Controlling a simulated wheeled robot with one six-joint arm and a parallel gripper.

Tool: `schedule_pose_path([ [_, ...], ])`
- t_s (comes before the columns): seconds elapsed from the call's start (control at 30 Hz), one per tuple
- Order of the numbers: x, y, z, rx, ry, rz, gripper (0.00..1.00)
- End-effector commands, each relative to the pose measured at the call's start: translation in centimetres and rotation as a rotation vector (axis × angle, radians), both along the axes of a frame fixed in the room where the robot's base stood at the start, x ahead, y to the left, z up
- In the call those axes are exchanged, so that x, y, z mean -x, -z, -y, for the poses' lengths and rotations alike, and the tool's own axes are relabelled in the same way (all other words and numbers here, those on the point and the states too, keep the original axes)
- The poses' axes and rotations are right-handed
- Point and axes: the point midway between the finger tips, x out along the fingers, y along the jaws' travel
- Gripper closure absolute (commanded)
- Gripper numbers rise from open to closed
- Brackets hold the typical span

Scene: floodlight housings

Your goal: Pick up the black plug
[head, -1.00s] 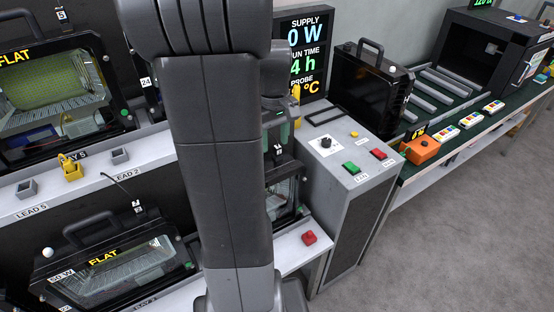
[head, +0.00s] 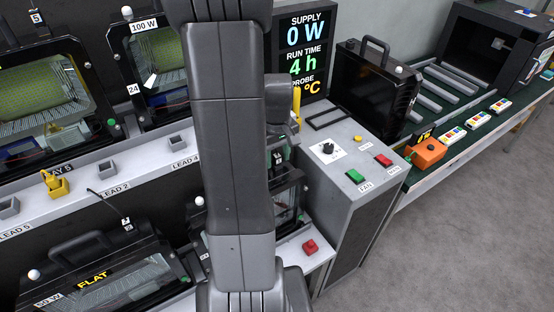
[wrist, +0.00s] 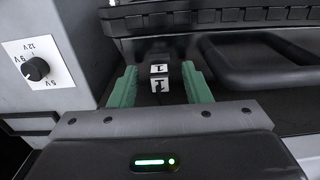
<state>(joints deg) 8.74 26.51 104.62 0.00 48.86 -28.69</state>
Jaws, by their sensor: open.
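The black plug (wrist: 160,70) shows in the wrist view as a small dark block with white labels marked 1. It sits between the two green fingers of my gripper (wrist: 159,80), with a gap on each side. The gripper is open around it and does not appear to grip it. In the head view my arm covers most of this area. A small white label (head: 277,158) shows just right of my arm there, in front of a dark housing.
The grey control box (head: 345,215) with a knob and buttons stands close to the right in the head view. The knob panel (wrist: 38,68) is left of my fingers in the wrist view. A black housing with a curved handle (wrist: 255,65) lies behind and right.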

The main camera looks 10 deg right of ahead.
Motion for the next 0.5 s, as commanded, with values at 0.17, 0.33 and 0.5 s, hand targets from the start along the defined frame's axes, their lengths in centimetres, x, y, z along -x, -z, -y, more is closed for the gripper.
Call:
schedule_pose_path([
  [0.17,0.0,-0.02,0.0,0.0,0.0,0.0,0.8],
  [0.33,-0.01,-0.04,0.0,0.0,0.0,0.0,1.0],
  [0.5,-0.01,-0.06,0.0,0.0,0.0,0.0,1.0],
])
